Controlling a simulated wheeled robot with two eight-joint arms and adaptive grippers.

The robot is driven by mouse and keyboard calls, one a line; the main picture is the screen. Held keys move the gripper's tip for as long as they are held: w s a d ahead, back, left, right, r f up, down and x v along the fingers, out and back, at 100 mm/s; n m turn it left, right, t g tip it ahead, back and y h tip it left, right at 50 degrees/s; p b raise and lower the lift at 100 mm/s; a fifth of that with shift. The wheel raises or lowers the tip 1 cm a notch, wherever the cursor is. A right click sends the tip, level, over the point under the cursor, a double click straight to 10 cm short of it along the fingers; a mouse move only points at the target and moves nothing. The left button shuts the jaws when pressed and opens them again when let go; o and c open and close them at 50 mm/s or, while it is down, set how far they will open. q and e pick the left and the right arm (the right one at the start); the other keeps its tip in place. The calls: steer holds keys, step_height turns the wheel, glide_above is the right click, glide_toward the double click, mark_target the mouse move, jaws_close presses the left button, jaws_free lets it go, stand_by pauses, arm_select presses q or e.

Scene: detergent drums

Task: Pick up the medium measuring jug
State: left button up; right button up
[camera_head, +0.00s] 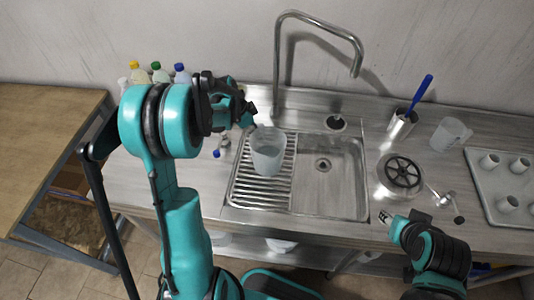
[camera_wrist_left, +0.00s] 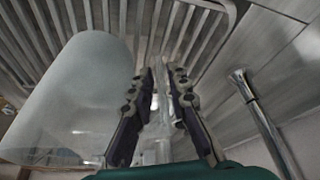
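A clear, frosted measuring jug (camera_head: 267,152) stands on the ribbed drainer left of the sink basin. It also fills the left of the left wrist view (camera_wrist_left: 75,90). A second clear jug (camera_head: 450,134) stands on the counter at the right; no marking shows which is the medium one. My left gripper (camera_head: 249,114) is at the upper left of the drainer jug. In the left wrist view its two fingers (camera_wrist_left: 160,75) are apart, with a clear strip, seemingly the jug's handle, between them. My right gripper (camera_head: 386,219) is over the counter's front edge, away from both jugs; its opening is unclear.
A tall faucet (camera_head: 318,38) rises behind the sink basin (camera_head: 335,180). Several bottles (camera_head: 158,73) stand behind my left arm. A steel cup with a blue-handled brush (camera_head: 402,124), a round black-spoked part (camera_head: 402,172) and a white tray with cups (camera_head: 500,180) are at the right.

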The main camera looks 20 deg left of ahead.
arm_select(q)
steer(key=x, duration=0.3)
steer(key=shift+c, duration=0.3)
jaws_close()
steer(key=shift+r, duration=0.2)
